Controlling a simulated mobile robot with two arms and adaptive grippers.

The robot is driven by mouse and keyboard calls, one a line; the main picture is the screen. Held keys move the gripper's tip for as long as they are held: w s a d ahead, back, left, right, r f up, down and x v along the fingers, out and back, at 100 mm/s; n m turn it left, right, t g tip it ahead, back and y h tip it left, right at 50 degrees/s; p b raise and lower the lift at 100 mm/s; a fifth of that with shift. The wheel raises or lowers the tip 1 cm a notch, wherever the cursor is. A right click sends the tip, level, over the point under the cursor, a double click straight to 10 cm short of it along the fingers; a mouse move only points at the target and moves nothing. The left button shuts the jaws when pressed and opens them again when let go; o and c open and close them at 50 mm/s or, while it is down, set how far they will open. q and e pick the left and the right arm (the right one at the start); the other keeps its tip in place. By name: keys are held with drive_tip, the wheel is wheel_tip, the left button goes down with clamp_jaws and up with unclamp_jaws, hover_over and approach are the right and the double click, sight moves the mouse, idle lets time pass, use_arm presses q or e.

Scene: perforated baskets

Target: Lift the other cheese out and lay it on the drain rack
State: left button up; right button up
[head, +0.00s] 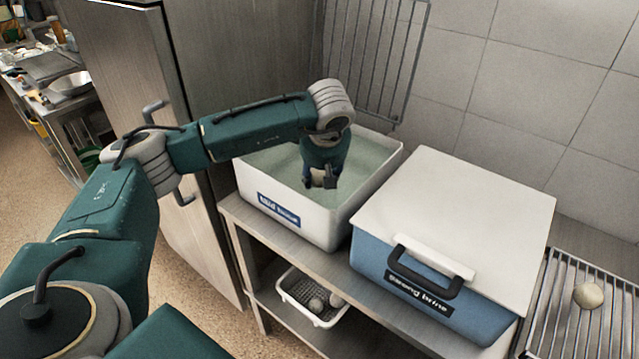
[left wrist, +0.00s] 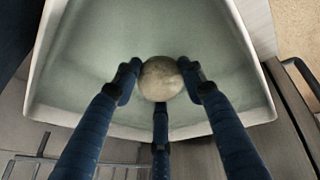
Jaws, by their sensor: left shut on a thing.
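My left gripper (head: 322,180) reaches down into an open white tub (head: 372,193) of pale greenish liquid. In the left wrist view its three dark fingers (left wrist: 160,88) are closed around a round, pale, mottled cheese (left wrist: 160,72). The cheese is over or in the liquid; I cannot tell how deep it sits. The fingers and arm mostly hide it in the head view. Another round pale cheese (head: 588,295) lies on the metal drain rack (head: 566,325) at the far right. My right gripper is not in view.
A blue box (head: 375,266) with a closed white lid (head: 470,215) and black handle (head: 428,275) stands between tub and rack. A white perforated basket (head: 298,300) with round pale things is on the lower shelf. A wire rack (head: 375,45) hangs behind the tub.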

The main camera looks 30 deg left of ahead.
use_arm(q)
wheel_tip(320, 180, up, 17)
drive_tip(key=b, duration=0.2)
drive_tip(key=shift+r, duration=0.15)
